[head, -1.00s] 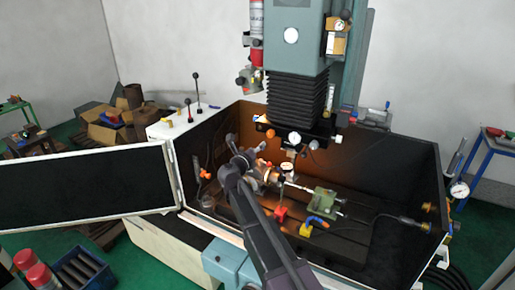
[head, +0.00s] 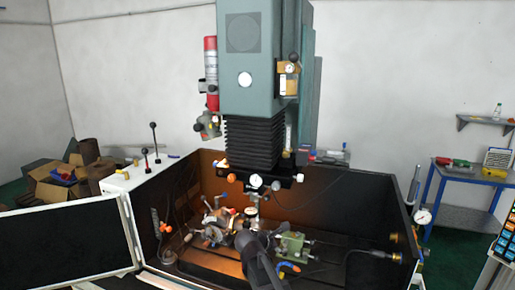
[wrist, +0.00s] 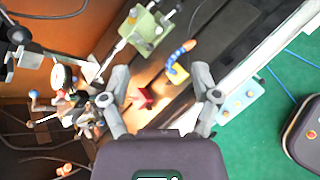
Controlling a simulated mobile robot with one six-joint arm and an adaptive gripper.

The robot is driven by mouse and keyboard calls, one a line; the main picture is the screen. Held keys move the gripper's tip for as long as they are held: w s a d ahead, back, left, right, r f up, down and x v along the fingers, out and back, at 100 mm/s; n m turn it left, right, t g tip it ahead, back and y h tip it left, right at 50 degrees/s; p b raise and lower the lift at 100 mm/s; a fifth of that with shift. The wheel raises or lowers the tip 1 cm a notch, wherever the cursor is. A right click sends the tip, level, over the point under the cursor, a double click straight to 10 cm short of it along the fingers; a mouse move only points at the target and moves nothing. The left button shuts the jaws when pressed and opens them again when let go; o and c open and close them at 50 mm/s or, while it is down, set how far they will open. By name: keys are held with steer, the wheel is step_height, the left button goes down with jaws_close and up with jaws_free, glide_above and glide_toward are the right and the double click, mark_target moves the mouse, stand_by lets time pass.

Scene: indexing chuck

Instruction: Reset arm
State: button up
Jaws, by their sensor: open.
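My gripper (wrist: 163,93) is open and empty in the wrist view, its two fingers spread wide above the machine bed. Between the fingers, below them, a small red block (wrist: 143,98) shows on the bed, with a blue and yellow bent hose (wrist: 178,60) beyond it. The indexing chuck (head: 241,229) appears to stand on the bed inside the enclosure in the head view. In the head view my arm comes up from the bottom edge in front of the bed, and my fingertips are hidden there.
A green vise (head: 290,245) sits on the bed right of my arm; it also shows in the wrist view (wrist: 146,28). The machine's spindle column (head: 262,80) hangs above. Dark enclosure walls (head: 350,205) surround the bed. A blue table (head: 480,175) stands at the right.

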steer(key=s+d+f+m+g+y+b, duration=0.3)
steer(key=s+d+f+m+g, duration=0.1)
steer(key=s+f+m, duration=0.4)
steer(key=s+d+f+m+g+y+b, duration=0.4)
steer(key=s+f+m, duration=0.4)
steer(key=s+m, duration=0.5)
steer(key=shift+s+d+m+y, duration=0.3)
steer(key=shift+s+d, duration=0.1)
steer(key=shift+d, duration=0.4)
steer(key=c, duration=0.3)
steer(key=shift+d, duration=0.1)
